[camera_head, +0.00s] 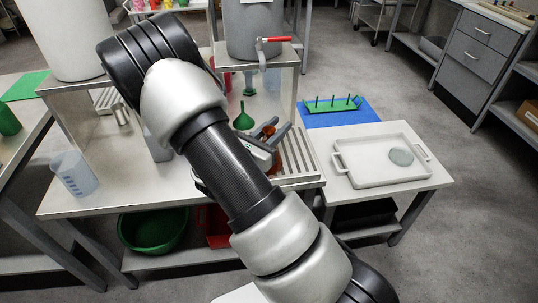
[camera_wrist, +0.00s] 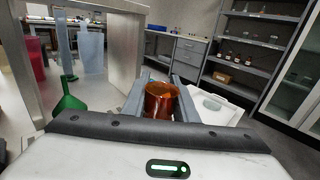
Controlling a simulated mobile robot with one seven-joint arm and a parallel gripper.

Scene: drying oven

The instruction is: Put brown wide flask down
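The brown wide flask (camera_wrist: 161,101) is amber and translucent. In the wrist view it sits between the two fingers of my gripper (camera_wrist: 160,92), with a finger close against each side, so my gripper looks shut on it. In the head view my gripper (camera_head: 266,133) is over the right part of the white bench, beside the slatted rack. Only a small part of the brown flask (camera_head: 275,161) shows there, the rest hidden by my gripper and arm. I cannot tell whether its base touches a surface.
A slatted rack (camera_head: 300,160) is at the bench's right end. A green funnel (camera_head: 243,121) is close to my gripper, under a raised shelf with a grey tank (camera_head: 252,25). To the right are a white tray (camera_head: 360,176) with a round glass dish (camera_head: 401,156) and a green peg rack (camera_head: 332,105).

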